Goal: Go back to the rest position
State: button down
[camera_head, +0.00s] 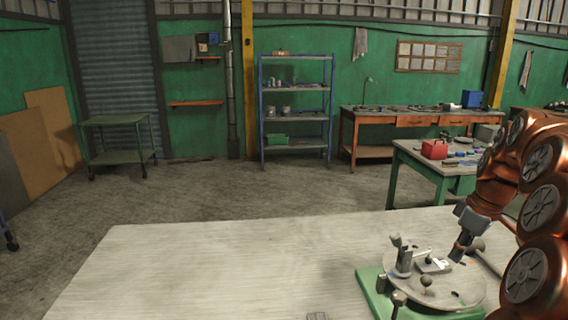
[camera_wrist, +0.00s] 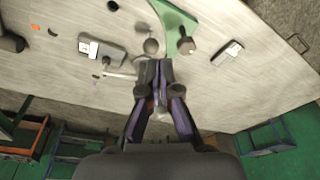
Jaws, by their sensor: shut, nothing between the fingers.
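My gripper (camera_head: 462,246) is over the right part of the pale table (camera_head: 200,265) in the head view, close to a round grey plate fixture (camera_head: 467,292) on a green base (camera_head: 372,291). In the wrist view my gripper (camera_wrist: 153,68) has its two fingers together with nothing between them. The fixture carries an upright post (camera_head: 403,256), a small block and a ball-topped knob (camera_head: 426,282). My copper-coloured arm covers the right side of the head view and hides part of the table there.
The left and middle of the pale table are bare, apart from a small grey piece (camera_head: 317,316) at the front edge. Behind stand a green table with a red box (camera_head: 434,149), a wooden workbench (camera_head: 380,124), a blue shelf rack (camera_head: 297,87) and a green cart (camera_head: 118,157).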

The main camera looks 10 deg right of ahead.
jog(key=s+a+f+m+g, duration=0.1)
jog(key=s+a, duration=0.2)
jog(key=a, duration=0.9)
jog(key=s+a+f+g, duration=0.1)
jog(key=s+a+f, duration=0.15)
jog(key=a, duration=0.85)
jog(key=s+a+f+m, duration=0.1)
jog(key=s+a+f, duration=0.1)
jog(key=s, duration=0.4)
jog(key=s+a+f+m+g, duration=0.1)
jog(key=s+a+f, duration=0.1)
jog(key=s+a, duration=0.2)
jog(key=s+a+f+m+h, duration=0.1)
jog(key=s+a+f, duration=0.2)
jog(key=s, duration=0.5)
jog(key=shift+a+m+g, duration=0.3)
jog(key=shift+a+g, duration=0.1)
jog(key=shift+a, duration=0.05)
